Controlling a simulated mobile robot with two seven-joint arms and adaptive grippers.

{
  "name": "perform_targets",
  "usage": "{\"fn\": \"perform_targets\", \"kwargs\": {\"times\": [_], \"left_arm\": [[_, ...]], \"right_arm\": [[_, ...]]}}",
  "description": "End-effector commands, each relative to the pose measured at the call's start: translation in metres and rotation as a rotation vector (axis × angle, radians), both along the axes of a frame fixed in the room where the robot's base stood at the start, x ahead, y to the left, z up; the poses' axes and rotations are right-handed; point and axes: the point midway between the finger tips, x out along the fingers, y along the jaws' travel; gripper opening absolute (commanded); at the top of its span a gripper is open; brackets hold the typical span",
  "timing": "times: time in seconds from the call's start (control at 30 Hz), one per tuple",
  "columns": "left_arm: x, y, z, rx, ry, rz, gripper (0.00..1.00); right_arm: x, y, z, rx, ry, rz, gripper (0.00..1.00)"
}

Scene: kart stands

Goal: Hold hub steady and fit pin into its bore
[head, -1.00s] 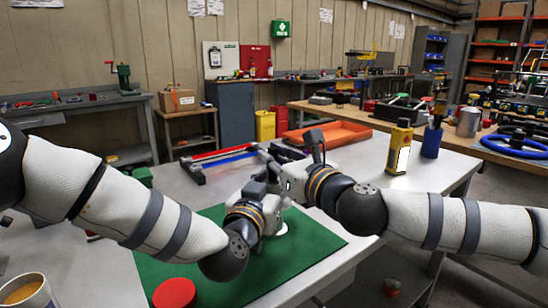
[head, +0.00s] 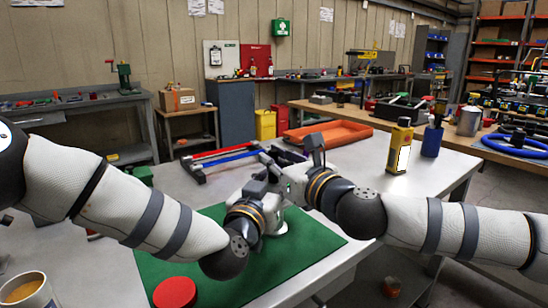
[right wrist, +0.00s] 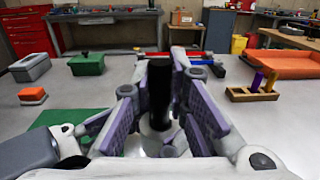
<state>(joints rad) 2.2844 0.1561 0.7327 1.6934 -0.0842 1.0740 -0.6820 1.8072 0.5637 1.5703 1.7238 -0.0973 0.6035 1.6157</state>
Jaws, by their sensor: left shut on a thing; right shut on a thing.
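My left gripper (head: 265,192) and right gripper (head: 285,178) meet close together above the green mat (head: 310,245) in the head view. In the right wrist view, a dark upright cylinder, which looks like the pin (right wrist: 159,88), is between the fingers of my right gripper (right wrist: 158,105). The fingers are shut on it. A pale round piece, likely the hub (right wrist: 152,132), shows partly below it. My left gripper is shut, but what it holds is mostly hidden in the head view. Whether the pin touches the bore cannot be told.
A red disc (head: 174,292) lies on the mat's front edge, and a mug (head: 28,290) stands at the near left. A wooden block holder (right wrist: 252,93) shows in the right wrist view.

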Motion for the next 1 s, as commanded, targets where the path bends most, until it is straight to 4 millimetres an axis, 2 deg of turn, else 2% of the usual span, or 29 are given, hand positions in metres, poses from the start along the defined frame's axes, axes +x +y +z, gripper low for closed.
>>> {"fn": "perform_targets", "kwargs": {"times": [0.53, 0.57, 0.63, 0.67, 1.0], "left_arm": [[-0.0001, -0.0002, 0.0002, -0.001, 0.0, 0.0, 0.0], [-0.0001, -0.0002, 0.0002, -0.001, 0.0, 0.0, 0.38], [-0.0001, -0.0002, 0.0002, -0.001, 0.0, 0.0, 0.54], [-0.0001, -0.0002, 0.0002, -0.001, 0.0, 0.0, 0.57], [-0.0046, 0.0014, 0.0003, 0.0, 0.0, 0.0, 0.57]], "right_arm": [[0.0001, 0.0, 0.0074, -0.002, 0.003, 0.0, 0.0], [0.0001, 0.0, 0.0074, -0.001, 0.002, 0.0, 0.0], [0.0002, -0.0001, 0.0074, -0.001, 0.002, 0.0, 0.0], [0.0002, -0.0001, 0.0074, -0.001, 0.002, 0.0, 0.0], [0.0, -0.0001, 0.0075, -0.001, 0.002, 0.0, 0.0]]}}
